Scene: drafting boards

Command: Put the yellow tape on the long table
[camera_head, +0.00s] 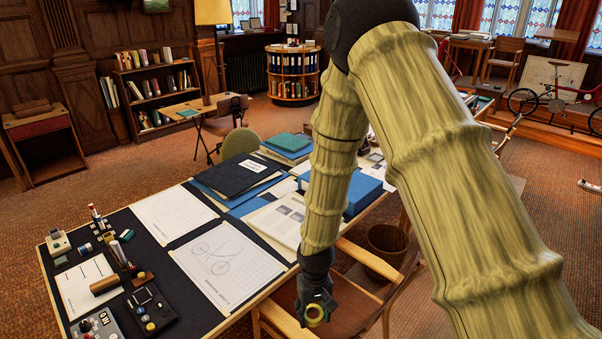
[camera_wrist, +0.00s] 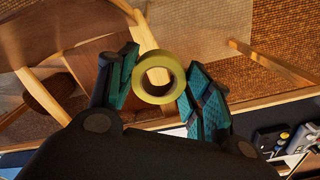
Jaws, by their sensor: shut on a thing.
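The yellow tape (camera_wrist: 158,97) is a ring-shaped roll held between the two fingers of my gripper (camera_wrist: 158,85) in the wrist view. In the head view the tape (camera_head: 314,314) shows at the tip of my gripper (camera_head: 315,305), at the lower middle. It hangs in front of a wooden chair, beside the near edge of the long table (camera_head: 215,315). The tape is apart from the tabletop. My arm covers part of the table's right side.
The table holds drawing sheets (camera_head: 218,262), a dark blue folder (camera_head: 238,174), a blue box (camera_head: 361,192) and several small tools at the left. A wooden chair (camera_head: 345,290) stands at the near edge. A waste basket (camera_head: 388,240) is behind it.

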